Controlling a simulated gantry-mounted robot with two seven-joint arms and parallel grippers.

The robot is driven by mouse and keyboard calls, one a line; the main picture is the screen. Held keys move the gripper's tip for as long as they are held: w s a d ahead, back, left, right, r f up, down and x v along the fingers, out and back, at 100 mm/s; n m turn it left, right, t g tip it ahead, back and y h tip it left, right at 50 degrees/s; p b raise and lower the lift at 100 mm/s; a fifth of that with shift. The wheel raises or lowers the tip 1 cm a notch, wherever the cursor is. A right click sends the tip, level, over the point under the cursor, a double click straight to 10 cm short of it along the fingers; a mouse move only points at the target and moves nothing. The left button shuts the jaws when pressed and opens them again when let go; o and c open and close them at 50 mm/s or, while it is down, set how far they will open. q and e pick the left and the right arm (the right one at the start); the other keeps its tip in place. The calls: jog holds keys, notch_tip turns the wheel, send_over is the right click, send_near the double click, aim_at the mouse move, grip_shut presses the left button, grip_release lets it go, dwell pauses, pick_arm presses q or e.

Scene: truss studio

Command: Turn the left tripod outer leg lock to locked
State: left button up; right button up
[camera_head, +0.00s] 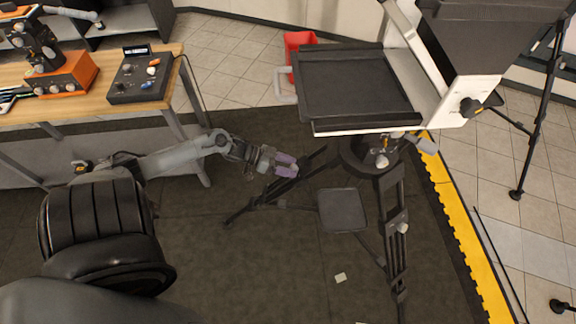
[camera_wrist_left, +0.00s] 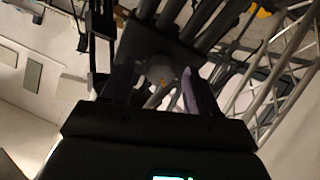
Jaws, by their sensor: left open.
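A black tripod (camera_head: 386,205) stands under the teleprompter rig, its legs spread on the dark floor mat. My left gripper (camera_head: 290,165), with purple fingertips, is at its left leg (camera_head: 312,165). In the head view the gripper hides that spot. Another grey lock (camera_head: 402,228) shows on the front leg. My right gripper is out of view.
The teleprompter's dark tray (camera_head: 355,85) overhangs the tripod, with a grey pan handle (camera_head: 425,144) below it. A dark square plate (camera_head: 342,210) sits between the legs. A wooden desk (camera_head: 110,70) with a control box (camera_head: 140,78) stands at left. Open mat lies in front.

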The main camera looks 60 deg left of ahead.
pick_arm(q)
jog(key=c, duration=1)
jog(key=shift+c, duration=0.2)
jog(key=shift+m, duration=0.4)
jog(key=m, duration=0.3)
jog(key=shift+m+h, duration=0.3)
jog(key=shift+h, duration=0.1)
jog(key=m+g, duration=0.1)
jog(key=m, duration=0.4)
jog(key=shift+h, duration=0.4)
jog(key=m, duration=0.5)
jog(key=shift+w+g, duration=0.1)
jog(key=shift+g, duration=0.3)
jog(key=m+g, duration=0.1)
jog(key=m, duration=0.4)
jog(key=shift+r+b, duration=0.1)
jog(key=shift+b, duration=0.25)
